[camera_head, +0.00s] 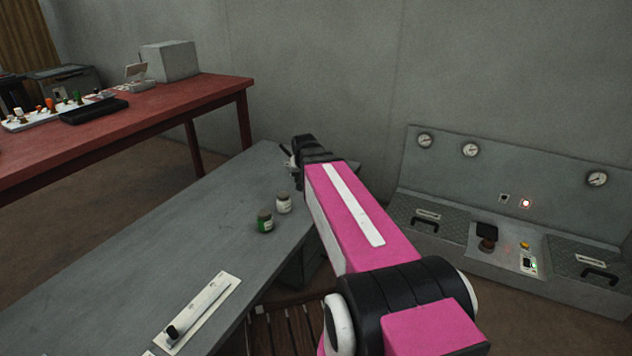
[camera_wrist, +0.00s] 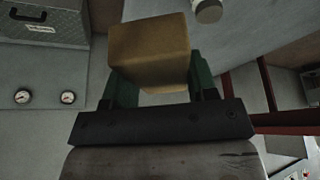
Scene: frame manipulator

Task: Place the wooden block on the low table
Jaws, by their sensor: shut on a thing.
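The wooden block (camera_wrist: 148,50) is a tan cube in the wrist view, held between the green fingers of my gripper (camera_wrist: 152,82). My gripper is shut on it. In the head view my gripper (camera_head: 290,160) is partly hidden by my pink arm, over the far end of the grey low table (camera_head: 130,250), and the block cannot be made out there. The table's grey top also shows in the wrist view (camera_wrist: 250,35), beyond the block. I cannot tell how high the block is above it.
A green jar (camera_head: 265,221) and a white jar (camera_head: 284,203) stand on the grey table near my arm. A white panel with a black handle (camera_head: 198,310) lies at its near end. A higher red table (camera_head: 150,105) stands left, a gauge console (camera_head: 510,190) right. The grey table's middle is clear.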

